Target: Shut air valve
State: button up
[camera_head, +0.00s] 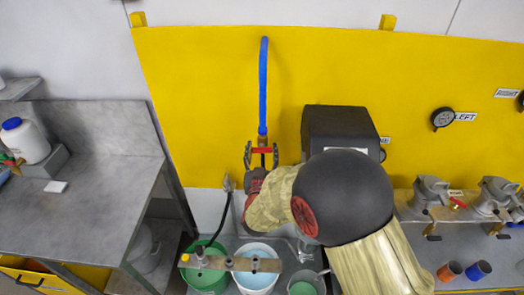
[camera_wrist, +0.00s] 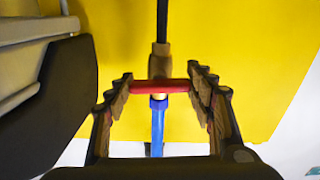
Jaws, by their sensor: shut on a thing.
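The air valve is a brass fitting (camera_head: 262,141) below a blue hose (camera_head: 263,85), in front of the yellow panel. Its red handle (camera_wrist: 160,87) lies crosswise to the hose line in the wrist view. It also shows as a small red bar in the head view. My gripper (camera_head: 262,153) is at the valve, one finger on each side. In the wrist view my gripper (camera_wrist: 163,84) is shut on the red handle, with its fingertips at the handle's two ends. My arm hides part of the area right of and below the valve.
Below the valve stand a green drum (camera_head: 206,272) and a white-blue drum (camera_head: 257,277), with an agitator bar (camera_head: 233,263) across them. A grey box (camera_head: 338,124) sits to the right on the panel. A metal counter (camera_head: 90,180) stands at the left.

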jog(key=shift+f+m+b, duration=0.1)
jog(key=shift+m+b, duration=0.5)
jog(key=shift+b, duration=0.5)
jog(key=o, duration=1.2)
jog(key=shift+c, duration=0.2)
jog(key=s, duration=1.2)
jog(key=shift+a, duration=0.25)
